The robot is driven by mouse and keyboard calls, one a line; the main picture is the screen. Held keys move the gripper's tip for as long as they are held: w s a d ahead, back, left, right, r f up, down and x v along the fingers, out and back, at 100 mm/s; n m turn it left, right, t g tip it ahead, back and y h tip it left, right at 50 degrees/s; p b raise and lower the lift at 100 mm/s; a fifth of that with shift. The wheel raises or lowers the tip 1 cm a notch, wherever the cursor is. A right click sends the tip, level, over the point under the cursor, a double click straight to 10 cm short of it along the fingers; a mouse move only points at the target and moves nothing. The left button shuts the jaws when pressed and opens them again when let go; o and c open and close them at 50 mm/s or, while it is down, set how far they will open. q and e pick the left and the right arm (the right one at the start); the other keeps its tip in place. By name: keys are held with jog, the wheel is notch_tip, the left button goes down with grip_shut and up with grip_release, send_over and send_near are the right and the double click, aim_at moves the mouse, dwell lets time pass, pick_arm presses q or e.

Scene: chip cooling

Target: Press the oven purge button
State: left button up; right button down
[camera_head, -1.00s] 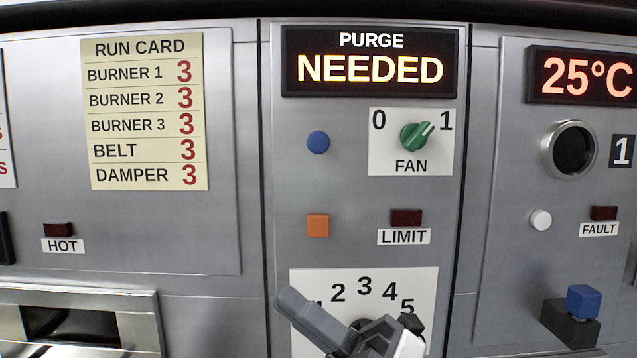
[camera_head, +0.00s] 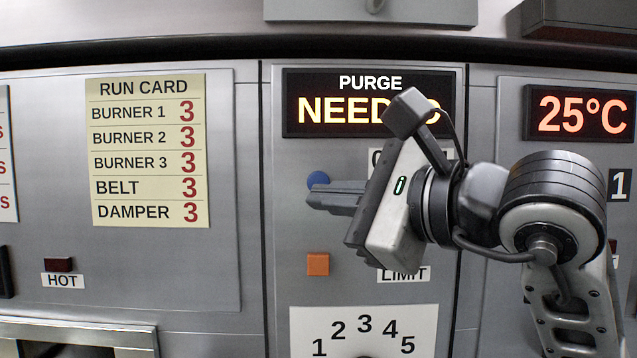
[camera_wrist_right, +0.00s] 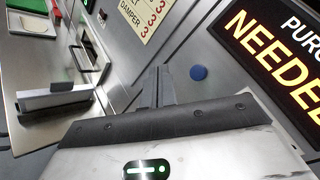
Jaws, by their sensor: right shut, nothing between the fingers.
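The purge display (camera_head: 330,105) reads "PURGE" and, partly covered, "NEEDED" in lit letters. Below it on the grey panel is a round blue button (camera_head: 318,179) with no label. My right gripper (camera_head: 316,194) is shut and empty, its fingers pointing left at the panel, the tips just below the blue button in the head view. I cannot tell whether they touch the panel. In the right wrist view the blue button (camera_wrist_right: 198,72) shows beside the shut fingers (camera_wrist_right: 157,76), to their right. My left gripper is out of view.
A square orange button (camera_head: 318,264) sits below the blue one. My right arm covers the fan knob and most of the limit label (camera_head: 405,275). A numbered dial plate (camera_head: 310,325) is at the bottom. The run card (camera_head: 150,150) hangs left.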

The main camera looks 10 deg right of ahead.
aim_at(318, 183)
jog(key=w+d+p, duration=0.1)
jog(key=w, duration=0.7)
jog(key=shift+w+d, duration=0.35)
dwell(0.5)
dwell(0.9)
jog(key=shift+w, duration=0.15)
dwell(0.4)
jog(key=shift+w+d, duration=0.1)
jog(key=shift+w, duration=0.15)
